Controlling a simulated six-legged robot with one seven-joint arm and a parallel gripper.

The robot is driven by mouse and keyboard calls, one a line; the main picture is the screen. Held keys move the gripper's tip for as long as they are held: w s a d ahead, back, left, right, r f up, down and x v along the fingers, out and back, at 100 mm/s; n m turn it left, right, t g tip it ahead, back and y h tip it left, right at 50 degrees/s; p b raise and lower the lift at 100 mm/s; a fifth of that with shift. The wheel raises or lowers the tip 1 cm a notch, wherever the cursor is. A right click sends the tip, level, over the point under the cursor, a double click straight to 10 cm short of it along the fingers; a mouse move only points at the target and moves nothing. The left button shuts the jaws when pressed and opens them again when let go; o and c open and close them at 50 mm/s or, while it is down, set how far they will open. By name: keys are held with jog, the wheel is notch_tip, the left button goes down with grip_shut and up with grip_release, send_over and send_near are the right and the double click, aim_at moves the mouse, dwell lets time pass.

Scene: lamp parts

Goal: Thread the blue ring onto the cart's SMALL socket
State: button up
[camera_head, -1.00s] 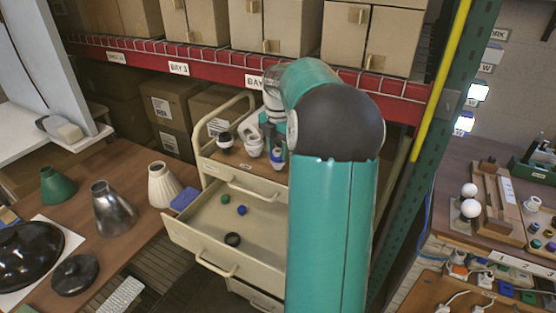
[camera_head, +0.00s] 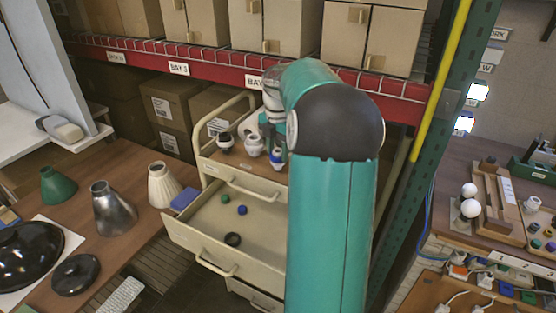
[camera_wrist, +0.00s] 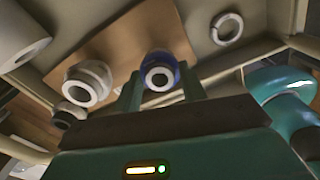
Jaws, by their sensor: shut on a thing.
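The beige cart (camera_head: 215,165) carries several white sockets on its wooden top. One socket with a black collar (camera_head: 225,142) stands at the left, and a plain white one (camera_head: 253,148) stands beside it. The blue ring (camera_wrist: 172,62) is between my gripper's fingers (camera_wrist: 161,90) in the wrist view. My gripper is shut on it. A white rim with a dark hole (camera_wrist: 158,77) shows inside the ring, so the ring looks lined up with or around the small socket. I cannot tell how far down it sits. The larger white socket (camera_wrist: 88,82) is close to the left finger.
The cart's open drawer (camera_head: 205,225) holds a green piece (camera_head: 224,198), a small blue piece (camera_head: 241,210) and a black ring (camera_head: 232,239). Lamp shades (camera_head: 113,210) stand on the left table. A red shelf beam (camera_head: 215,73) runs behind the cart.

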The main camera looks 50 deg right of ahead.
jog(key=shift+f, duration=0.2)
dwell(0.3)
jog(key=m, duration=0.3)
jog(key=shift+f, duration=0.1)
jog(key=m, duration=0.3)
jog(key=shift+f+m, duration=0.1)
jog(key=shift+m, duration=0.3)
jog(key=shift+m, duration=0.9)
jog(key=m, duration=0.5)
jog(key=shift+s+f, duration=0.1)
